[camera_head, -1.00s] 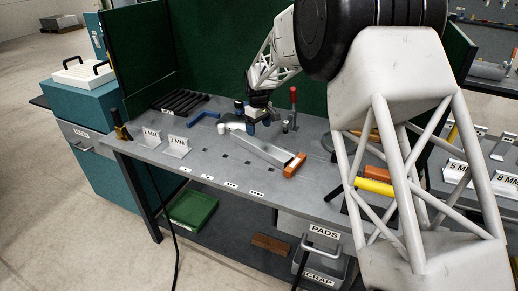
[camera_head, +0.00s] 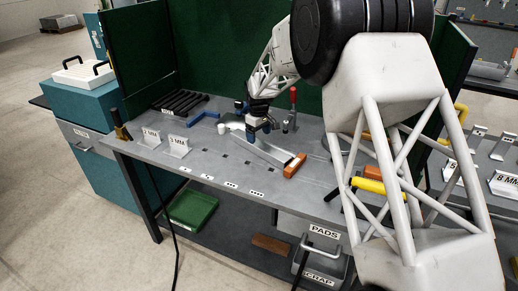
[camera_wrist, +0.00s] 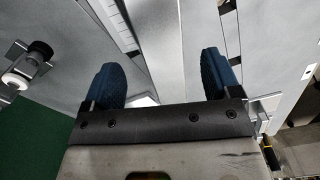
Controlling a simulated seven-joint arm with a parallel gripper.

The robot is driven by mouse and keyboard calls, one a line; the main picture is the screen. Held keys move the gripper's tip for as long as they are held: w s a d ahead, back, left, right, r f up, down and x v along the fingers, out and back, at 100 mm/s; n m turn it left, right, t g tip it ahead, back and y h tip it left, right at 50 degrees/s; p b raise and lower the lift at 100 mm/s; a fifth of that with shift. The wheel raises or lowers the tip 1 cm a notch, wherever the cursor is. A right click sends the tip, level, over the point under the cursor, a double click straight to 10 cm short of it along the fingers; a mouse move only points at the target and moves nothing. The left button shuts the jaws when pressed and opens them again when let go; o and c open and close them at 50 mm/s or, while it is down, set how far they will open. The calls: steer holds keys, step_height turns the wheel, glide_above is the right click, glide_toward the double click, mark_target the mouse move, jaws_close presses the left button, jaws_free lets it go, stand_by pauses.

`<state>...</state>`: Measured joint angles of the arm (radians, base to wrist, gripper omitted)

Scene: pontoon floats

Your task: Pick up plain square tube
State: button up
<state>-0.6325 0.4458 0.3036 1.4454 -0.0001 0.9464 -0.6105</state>
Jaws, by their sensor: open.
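A long plain grey square tube (camera_head: 272,153) lies on the grey workbench, running from under my gripper toward an orange block at its near end. My gripper (camera_head: 260,131) is low over the tube's far part, pointing down. In the wrist view my gripper (camera_wrist: 163,82) has its two blue fingertips apart. A pale grey bar, apparently the tube (camera_wrist: 170,38), runs between and beyond them. The gripper does not visibly grip it, and I cannot tell whether a finger touches it.
The orange block (camera_head: 294,165) sits at the tube's near end. A red-handled clamp (camera_head: 293,105) stands just right of my gripper. A blue bracket (camera_head: 203,117) and black bars (camera_head: 180,102) lie to the left. Label stands (camera_head: 178,146) are near the left edge. The front middle is mostly clear.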

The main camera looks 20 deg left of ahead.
mark_target(259, 144)
steer(key=shift+s+d+f, duration=0.1)
steer(key=shift+f, duration=2.1)
steer(key=c, duration=1.4)
steer(key=shift+r, duration=0.2)
steer(key=shift+r, duration=1.5)
steer(key=shift+s+d+r, duration=0.15)
steer(key=shift+s+r, duration=0.05)
steer(key=shift+s, duration=0.05)
steer(key=s+d, duration=0.3)
steer(key=s, duration=0.1)
steer(key=s+d+r, duration=0.1)
steer(key=s+d, duration=0.2)
steer(key=s, duration=0.1)
steer(key=s+d, duration=0.3)
steer(key=s, duration=0.1)
steer(key=shift+s+r, duration=0.15)
steer(key=shift+s, duration=0.1)
